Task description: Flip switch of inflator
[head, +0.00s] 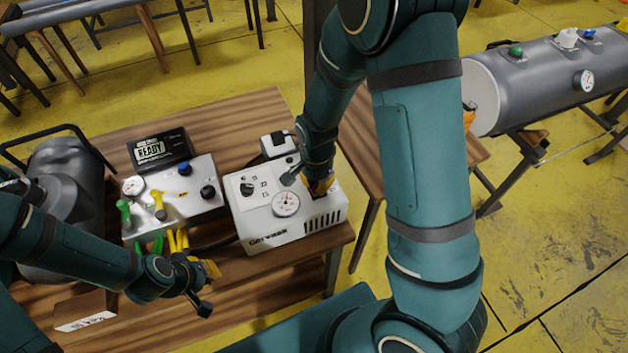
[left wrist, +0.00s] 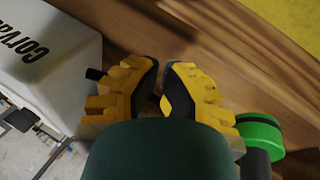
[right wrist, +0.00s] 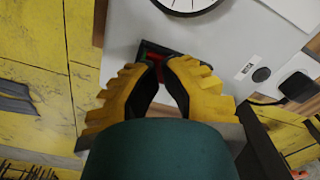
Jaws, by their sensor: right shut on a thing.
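The inflator (head: 262,222) is a white box with a round gauge, a dial and side vents, at the right end of the wooden table. Its label shows at the upper left of the left wrist view (left wrist: 50,60). In the right wrist view a red switch (right wrist: 178,75) sits in a black housing on its top face. My right gripper (head: 320,188) points down onto the inflator's top, its fingertips closed on the switch and partly hiding it. My left gripper (left wrist: 160,68) has its fingertips nearly together with nothing between them, over the wood in front of the inflator.
A grey tank (head: 70,175) is at the far left. A large grey cylinder (head: 535,85) lies at right.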

